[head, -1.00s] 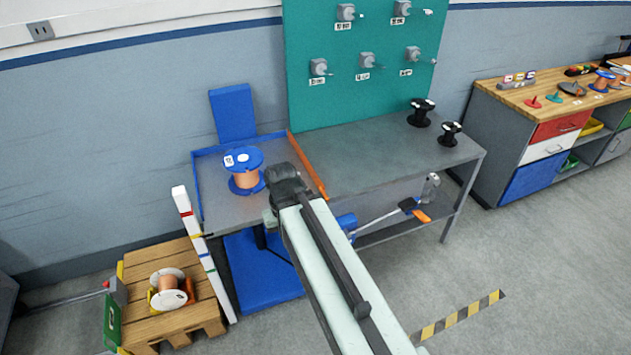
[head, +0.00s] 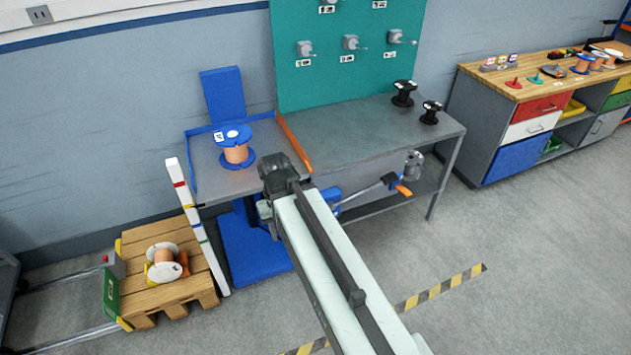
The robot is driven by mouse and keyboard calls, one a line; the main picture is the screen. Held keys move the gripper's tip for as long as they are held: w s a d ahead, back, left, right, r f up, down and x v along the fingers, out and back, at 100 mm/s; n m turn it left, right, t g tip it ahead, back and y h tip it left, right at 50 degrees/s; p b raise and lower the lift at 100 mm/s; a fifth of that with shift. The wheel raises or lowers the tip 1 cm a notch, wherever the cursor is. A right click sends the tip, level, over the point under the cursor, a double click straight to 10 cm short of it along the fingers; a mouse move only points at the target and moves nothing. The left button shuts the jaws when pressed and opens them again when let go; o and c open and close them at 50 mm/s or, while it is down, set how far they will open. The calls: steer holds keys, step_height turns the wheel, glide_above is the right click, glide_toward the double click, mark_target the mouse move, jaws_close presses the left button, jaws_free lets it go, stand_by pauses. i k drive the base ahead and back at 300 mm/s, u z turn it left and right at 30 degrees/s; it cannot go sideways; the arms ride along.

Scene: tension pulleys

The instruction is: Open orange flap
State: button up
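The orange flap (head: 293,142) is a narrow upright strip along the right edge of a grey tray (head: 205,165) on a blue lift. It stands between the tray and the grey workbench. A blue spool with copper wire (head: 235,152) stands on the tray, left of the flap. My gripper (head: 267,212) is at the end of my arm, by the tray's front right corner, just in front of the flap's near end in the picture. My arm's end hides part of that corner. The fingers cannot be made out, so opening and contact are unclear.
The grey workbench (head: 370,130) bears two black spools (head: 403,93) at its right. A striped post (head: 197,228) and a wooden pallet with a white spool (head: 165,262) stand left. A wooden-topped drawer cabinet (head: 530,80) is far right. Floor at right is open.

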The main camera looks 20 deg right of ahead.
mark_target(305, 158)
steer(key=u, duration=0.05)
steer(key=k, duration=0.15)
steer(key=u, duration=0.85)
steer(key=i, duration=0.45)
steer(key=z, duration=0.2)
